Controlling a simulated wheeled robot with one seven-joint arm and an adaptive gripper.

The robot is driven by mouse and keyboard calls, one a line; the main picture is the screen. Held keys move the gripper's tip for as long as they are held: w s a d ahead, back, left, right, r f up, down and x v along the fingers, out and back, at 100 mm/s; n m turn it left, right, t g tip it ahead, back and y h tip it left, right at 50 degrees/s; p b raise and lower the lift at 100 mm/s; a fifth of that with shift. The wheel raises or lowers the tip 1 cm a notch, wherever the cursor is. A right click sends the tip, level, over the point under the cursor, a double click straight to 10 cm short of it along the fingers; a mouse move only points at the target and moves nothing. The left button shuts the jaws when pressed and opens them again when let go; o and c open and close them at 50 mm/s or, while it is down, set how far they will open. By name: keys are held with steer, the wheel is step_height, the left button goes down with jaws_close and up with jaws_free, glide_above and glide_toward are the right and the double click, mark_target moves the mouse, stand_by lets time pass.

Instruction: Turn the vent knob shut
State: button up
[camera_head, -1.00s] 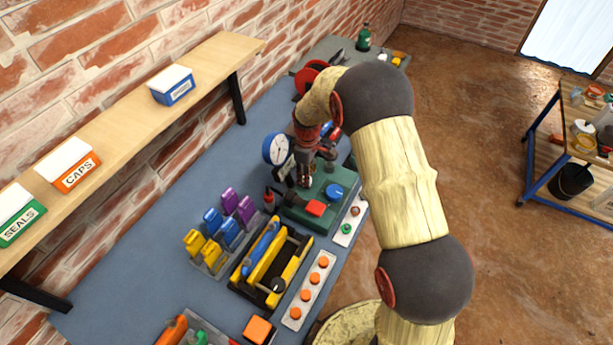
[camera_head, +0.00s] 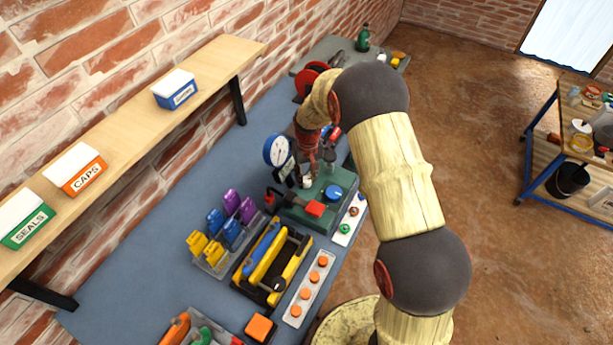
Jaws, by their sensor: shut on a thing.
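A green test unit (camera_head: 318,212) sits on the blue-grey bench with a white-faced gauge (camera_head: 277,151) at its left back. A blue round knob (camera_head: 332,193) and a red handle or lever (camera_head: 315,208) are on its top. My gripper (camera_head: 306,182) reaches down at the unit's back, just right of and below the gauge. It is shut on a small part there, taken as the vent knob; the fingers and wrist mostly hide it. A small pale piece shows at the fingertips. I cannot read how far the knob is turned.
A rack of yellow, blue and purple pieces (camera_head: 225,238) and a black-and-yellow tool tray (camera_head: 250,285) stand in front of the unit. A wooden shelf (camera_head: 125,125) with labelled boxes overhangs the bench's left side.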

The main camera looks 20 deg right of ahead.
mark_target(307, 180)
steer(key=m, duration=0.3)
steer(key=shift+m+p, duration=0.3)
steer(key=shift+p, duration=0.05)
steer(key=shift+m, duration=1.8)
steer(key=o, duration=0.9)
step_height(307, 180, up, 12)
steer(key=shift+s, duration=0.1)
